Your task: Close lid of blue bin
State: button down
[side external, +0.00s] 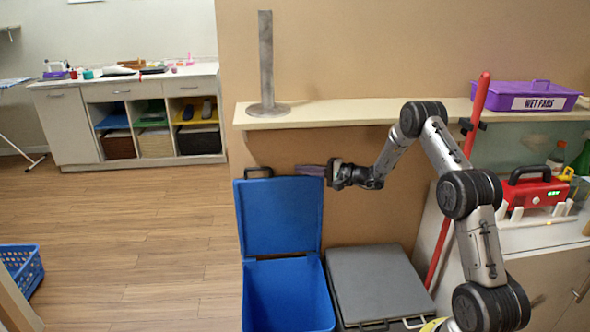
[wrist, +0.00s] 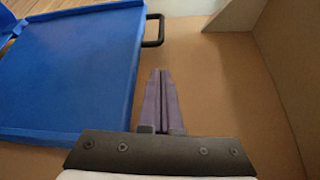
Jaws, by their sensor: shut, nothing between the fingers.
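The blue bin (side external: 287,297) stands on the floor near the wall. Its blue lid (side external: 279,215) is open, standing upright against the wall side. The lid's dark handle (side external: 259,172) sticks up at its top edge. My gripper (side external: 312,170) is shut and empty, close to the lid's top right corner in the side view. In the wrist view my gripper (wrist: 163,85) points at the tan wall, with the blue lid (wrist: 80,70) to its left and the black handle (wrist: 154,30) beyond the fingertips. I see no contact between fingers and lid.
A grey-lidded bin (side external: 375,285) stands right of the blue bin. A wall shelf (side external: 350,112) is above, holding a metal stand (side external: 266,70) and a purple box (side external: 524,96).

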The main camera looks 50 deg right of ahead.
aim_at(279, 167)
jog(key=x, duration=0.8)
jog(key=shift+w+a, duration=0.15)
jog(key=shift+w, duration=0.1)
jog(key=shift+s, duration=0.1)
